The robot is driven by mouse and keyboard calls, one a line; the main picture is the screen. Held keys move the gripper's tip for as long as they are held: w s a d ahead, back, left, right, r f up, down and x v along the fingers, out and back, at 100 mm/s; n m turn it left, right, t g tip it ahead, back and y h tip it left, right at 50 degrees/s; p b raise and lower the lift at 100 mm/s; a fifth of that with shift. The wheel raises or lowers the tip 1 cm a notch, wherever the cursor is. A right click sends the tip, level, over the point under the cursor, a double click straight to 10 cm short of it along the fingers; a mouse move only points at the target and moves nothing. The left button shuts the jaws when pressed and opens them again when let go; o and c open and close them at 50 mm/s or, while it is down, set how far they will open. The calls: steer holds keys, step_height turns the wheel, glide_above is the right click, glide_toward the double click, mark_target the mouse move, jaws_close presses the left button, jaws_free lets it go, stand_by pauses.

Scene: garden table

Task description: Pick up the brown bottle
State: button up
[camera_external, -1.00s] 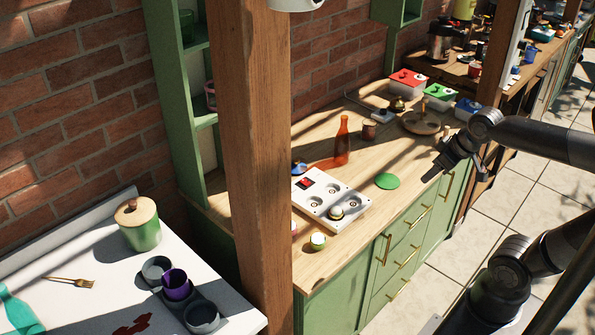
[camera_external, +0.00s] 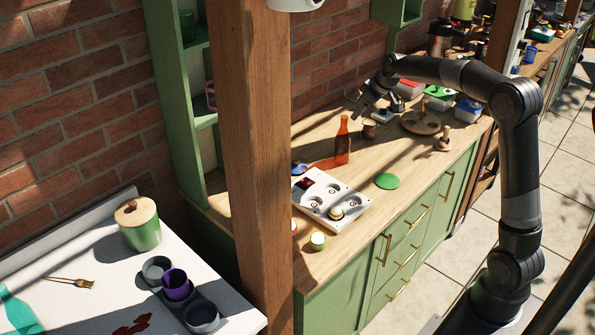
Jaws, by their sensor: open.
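An orange-brown, see-through bottle (camera_external: 342,143) stands upright on the wooden counter (camera_external: 415,160), behind the white panel. It is the only brown bottle I can make out. My gripper (camera_external: 357,108) is in the air above the back of the counter, up and to the right of the bottle in the picture. It points down and to the left, is open and appears empty. It is apart from the bottle. The fingertips are small and dark, so their exact height over the counter is hard to tell.
A white panel with round sockets (camera_external: 318,207) lies in front of the bottle. A small brown cup (camera_external: 369,129) stands right of it. A green disc (camera_external: 387,181) lies flat nearby. A wooden board (camera_external: 421,123) and lidded boxes (camera_external: 440,97) are farther right. A wooden post (camera_external: 255,160) stands left.

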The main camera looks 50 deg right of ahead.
glide_toward(342, 125)
steer(key=x, duration=0.4)
steer(key=d+x, duration=0.1)
steer(key=x, duration=0.1)
steer(key=shift+d+x, duration=0.1)
steer(key=shift+x, duration=1.3)
steer(key=shift+d+x, duration=0.15)
steer(key=shift+x, duration=1.2)
steer(key=shift+w+a, duration=0.1)
steer(key=shift+w, duration=0.1)
jaws_close()
